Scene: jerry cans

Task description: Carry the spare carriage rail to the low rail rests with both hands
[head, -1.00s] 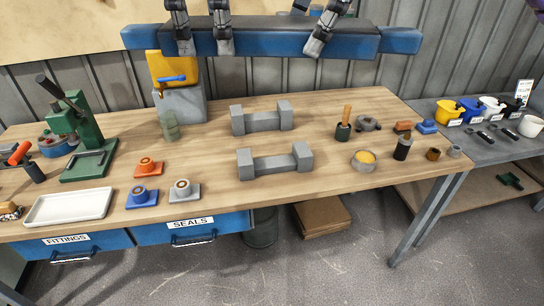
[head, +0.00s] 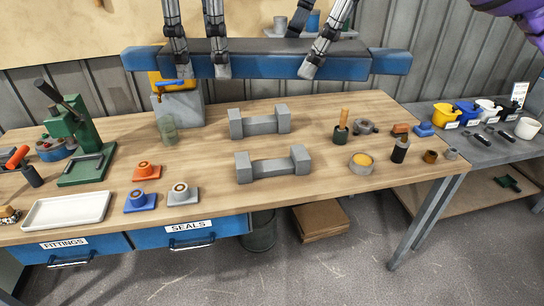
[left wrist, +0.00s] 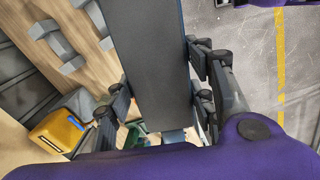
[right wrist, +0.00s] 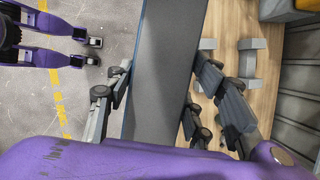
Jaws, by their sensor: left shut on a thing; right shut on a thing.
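The spare carriage rail (head: 262,66) is a long blue bar with a dark grey top, held level in the air across the top of the head view. My left gripper (head: 198,72) is shut on its left part and my right gripper (head: 312,70) on its right part. Its dark top fills the middle of the left wrist view (left wrist: 148,60) and right wrist view (right wrist: 165,70). The low rail rests are two grey blocks with raised ends, a far one (head: 260,124) and a near one (head: 272,168), standing empty on the wooden bench below the rail.
The green press (head: 75,135), white tray (head: 66,210) and seal blocks (head: 183,195) stand left of the rests. Cups and a black bottle (head: 400,150) stand right. Wood around the rests is clear.

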